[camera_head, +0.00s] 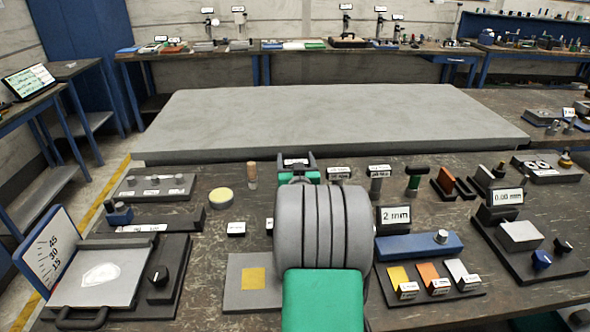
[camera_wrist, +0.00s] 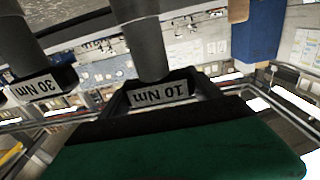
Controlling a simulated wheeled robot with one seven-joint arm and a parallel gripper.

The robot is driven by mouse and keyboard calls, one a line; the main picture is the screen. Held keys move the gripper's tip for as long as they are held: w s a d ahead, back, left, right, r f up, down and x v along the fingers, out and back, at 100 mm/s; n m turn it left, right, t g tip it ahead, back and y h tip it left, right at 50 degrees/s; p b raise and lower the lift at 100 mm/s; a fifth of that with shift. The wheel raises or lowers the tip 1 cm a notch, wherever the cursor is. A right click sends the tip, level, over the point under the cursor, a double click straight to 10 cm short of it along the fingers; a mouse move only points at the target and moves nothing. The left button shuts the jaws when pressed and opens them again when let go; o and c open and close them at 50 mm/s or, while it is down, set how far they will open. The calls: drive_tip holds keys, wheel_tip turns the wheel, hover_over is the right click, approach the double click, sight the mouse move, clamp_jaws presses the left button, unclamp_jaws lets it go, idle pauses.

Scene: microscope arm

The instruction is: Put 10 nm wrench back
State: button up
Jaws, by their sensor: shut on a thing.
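My gripper (camera_head: 297,161) points away from the head camera, beyond my grey and green arm, with its fingers on either side of a small white label. It is shut on the 10 Nm wrench, mostly hidden behind my arm in the head view. In the wrist view, which is upside down, a wide green and black piece (camera_wrist: 180,150) fills the bottom; I cannot tell if it is the wrench or my gripper. Just beyond it is the 10 Nm label (camera_wrist: 160,92) with a grey post (camera_wrist: 143,40). I cannot tell whether the wrench is seated.
To its right stand labelled posts (camera_head: 377,184) and a green-topped tool (camera_head: 416,178). The blue 2 mm block (camera_head: 415,246) and colour samples (camera_head: 435,280) lie nearer. A raised grey slab (camera_head: 320,115) lies behind.

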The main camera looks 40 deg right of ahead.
drive_tip(key=shift+w+d+f, duration=0.1)
drive_tip(key=shift+f, duration=1.65)
drive_tip(key=o, duration=1.9)
drive_tip(key=v, duration=0.7)
drive_tip(key=shift+a, duration=0.2)
